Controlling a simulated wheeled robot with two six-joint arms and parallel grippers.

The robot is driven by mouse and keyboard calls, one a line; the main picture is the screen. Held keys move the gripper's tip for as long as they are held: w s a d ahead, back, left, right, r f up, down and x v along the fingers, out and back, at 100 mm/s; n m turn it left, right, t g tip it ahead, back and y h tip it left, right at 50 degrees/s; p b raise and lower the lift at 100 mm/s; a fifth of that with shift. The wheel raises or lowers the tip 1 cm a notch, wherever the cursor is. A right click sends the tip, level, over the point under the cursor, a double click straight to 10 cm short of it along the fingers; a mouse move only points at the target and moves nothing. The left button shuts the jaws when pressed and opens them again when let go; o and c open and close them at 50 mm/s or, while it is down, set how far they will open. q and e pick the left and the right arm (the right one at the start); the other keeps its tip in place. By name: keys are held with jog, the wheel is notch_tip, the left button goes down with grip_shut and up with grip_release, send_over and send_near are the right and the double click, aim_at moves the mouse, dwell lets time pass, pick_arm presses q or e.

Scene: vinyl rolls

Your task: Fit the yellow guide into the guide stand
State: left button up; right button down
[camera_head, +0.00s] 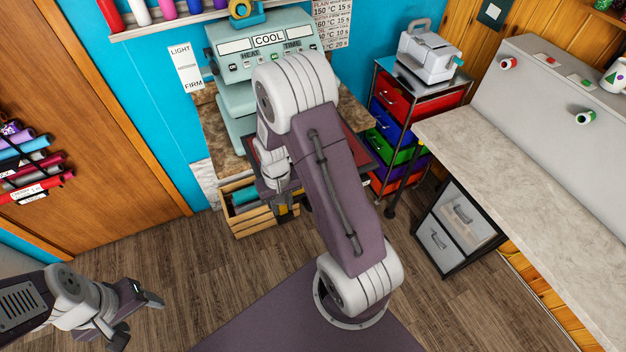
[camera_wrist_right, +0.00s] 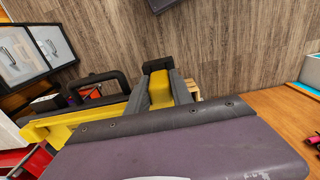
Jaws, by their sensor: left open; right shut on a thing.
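In the right wrist view, my right gripper (camera_wrist_right: 167,82) is shut on the yellow guide (camera_wrist_right: 159,94), which shows between its dark fingers. A yellow bar (camera_wrist_right: 62,124) also extends to the left behind the gripper's edge; I cannot tell whether it is part of the same piece. In the head view, my right gripper (camera_head: 286,208) is mostly hidden by my own arm, close to the wooden crate. My left gripper (camera_head: 137,318) is open and empty at the lower left, above the floor. I cannot pick out the guide stand with certainty in either view.
A heat press (camera_head: 234,68) stands on a counter behind my right arm. A drawer cart (camera_head: 391,105) stands to its right. A wooden crate (camera_head: 250,226) is on the floor under the counter. A black-framed cabinet (camera_head: 455,228) and a long worktop (camera_head: 520,160) lie to the right.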

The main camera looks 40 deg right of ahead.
dwell(0.3)
jog(key=shift+r+p, duration=2.7)
jog(key=shift+r, duration=0.25)
